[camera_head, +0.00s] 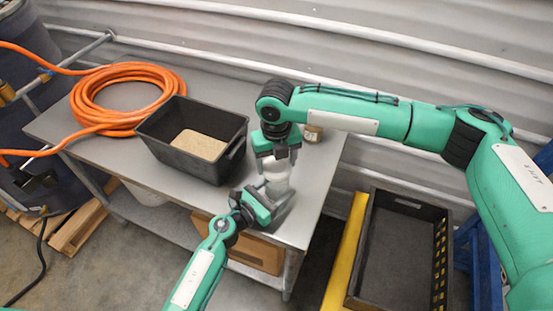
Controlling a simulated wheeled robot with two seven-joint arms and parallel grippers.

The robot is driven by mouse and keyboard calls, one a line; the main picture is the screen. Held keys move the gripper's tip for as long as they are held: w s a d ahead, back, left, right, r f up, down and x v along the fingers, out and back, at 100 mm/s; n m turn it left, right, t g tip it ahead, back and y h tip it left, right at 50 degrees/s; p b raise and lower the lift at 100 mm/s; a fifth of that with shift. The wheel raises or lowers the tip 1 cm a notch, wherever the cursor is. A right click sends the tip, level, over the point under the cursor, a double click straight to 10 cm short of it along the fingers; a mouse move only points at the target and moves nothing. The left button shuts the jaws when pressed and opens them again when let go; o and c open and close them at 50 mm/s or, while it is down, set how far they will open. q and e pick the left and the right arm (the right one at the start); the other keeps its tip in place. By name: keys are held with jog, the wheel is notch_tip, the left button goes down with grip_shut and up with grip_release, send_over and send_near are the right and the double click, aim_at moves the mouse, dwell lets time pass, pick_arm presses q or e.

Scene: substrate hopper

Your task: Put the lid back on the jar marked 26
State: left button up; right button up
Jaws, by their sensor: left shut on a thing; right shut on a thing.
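A pale, whitish jar (278,183) stands near the front right part of the metal table. The number on it cannot be read. My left gripper (268,203), coming from below, is shut on the jar's side. My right gripper (277,158) points down directly over the jar and is shut on what seems to be the lid, at the jar's top. The lid is mostly hidden by the fingers, and I cannot tell whether it touches the rim.
A black bin (161,142) with tan grain stands left on the table (262,90), near a coiled orange hose (94,104). A small tan-labelled jar (313,133) stands behind my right gripper. A black crate (400,255) lies right, beside a yellow bar (346,252).

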aim_at(277, 190)
jog(key=shift+f, duration=0.3)
jog(key=shift+f, duration=0.9)
jog(key=shift+f, duration=0.5)
dwell(0.3)
